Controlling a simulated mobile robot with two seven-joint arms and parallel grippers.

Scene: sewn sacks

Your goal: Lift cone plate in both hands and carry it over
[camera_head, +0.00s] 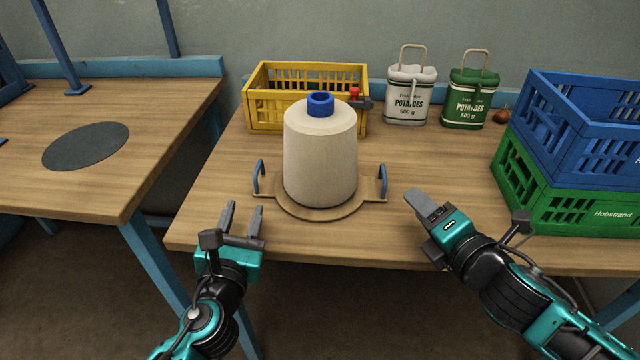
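The cone plate (318,214) is a round wooden board with side tabs and a blue upright handle at each end, the left handle (259,178) and the right handle (383,182). It lies on the right table near the front edge. A large cream yarn cone (320,158) with a blue tube top stands upright on it. My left gripper (246,210) is open and empty, in front of the left handle and apart from it. My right gripper (416,199) is right of the right handle, apart from it; its fingers overlap from this angle, so its opening is unclear.
A yellow crate (262,112) stands behind the cone. White (408,97) and green (467,99) potato sacks stand behind right, near an onion (501,116). A blue crate (574,124) sits on a green crate (540,188) at right. Across a gap, the left table has a dark round mat (86,145), bare.

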